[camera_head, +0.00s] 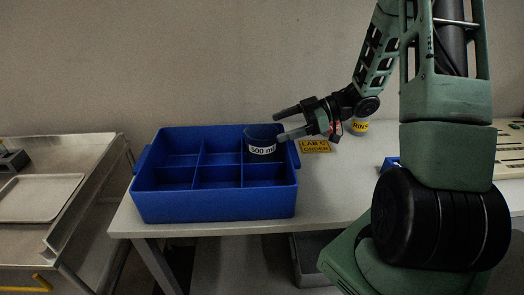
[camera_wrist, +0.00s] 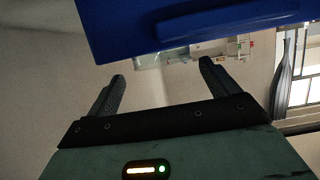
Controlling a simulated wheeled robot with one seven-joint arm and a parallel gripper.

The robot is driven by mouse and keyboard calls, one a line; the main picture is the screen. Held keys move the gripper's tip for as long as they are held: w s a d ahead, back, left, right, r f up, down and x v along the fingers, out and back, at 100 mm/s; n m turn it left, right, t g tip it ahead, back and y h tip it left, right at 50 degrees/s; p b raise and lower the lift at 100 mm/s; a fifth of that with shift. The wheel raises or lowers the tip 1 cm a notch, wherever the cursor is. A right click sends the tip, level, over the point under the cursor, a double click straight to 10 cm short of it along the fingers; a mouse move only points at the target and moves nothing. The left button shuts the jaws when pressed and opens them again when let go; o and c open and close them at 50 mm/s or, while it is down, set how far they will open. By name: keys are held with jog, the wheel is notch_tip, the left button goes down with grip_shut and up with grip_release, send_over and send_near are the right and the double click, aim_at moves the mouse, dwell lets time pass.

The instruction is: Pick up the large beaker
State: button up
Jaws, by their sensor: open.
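The large beaker (camera_head: 262,139) is dark, with a white "500 ml" label, and stands in the back right compartment of the blue divided crate (camera_head: 215,207). The crate walls hide its lower part. My gripper (camera_head: 283,125) is open, at the beaker's upper right in the head view. One finger points above the beaker's right rim and the other overlaps the crate's right edge. I cannot tell whether they touch anything. In the wrist view my gripper (camera_wrist: 160,78) shows two spread fingers with nothing between them, below a blue wall. The beaker does not show there.
A yellow label sign (camera_head: 315,146) lies right of the crate, and a container with a yellow label (camera_head: 359,127) stands behind my arm. A cart with a tray (camera_head: 38,198) is at the left. The white table (camera_head: 330,185) has free room in front of the sign.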

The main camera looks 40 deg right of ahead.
aim_at(262, 131)
jog(key=shift+p+x, duration=0.35)
jog(key=shift+x, duration=2.9)
jog(key=shift+a+r, duration=0.1)
jog(key=c, duration=1.2)
jog(key=shift+o, duration=0.2)
jog(key=shift+r, duration=0.1)
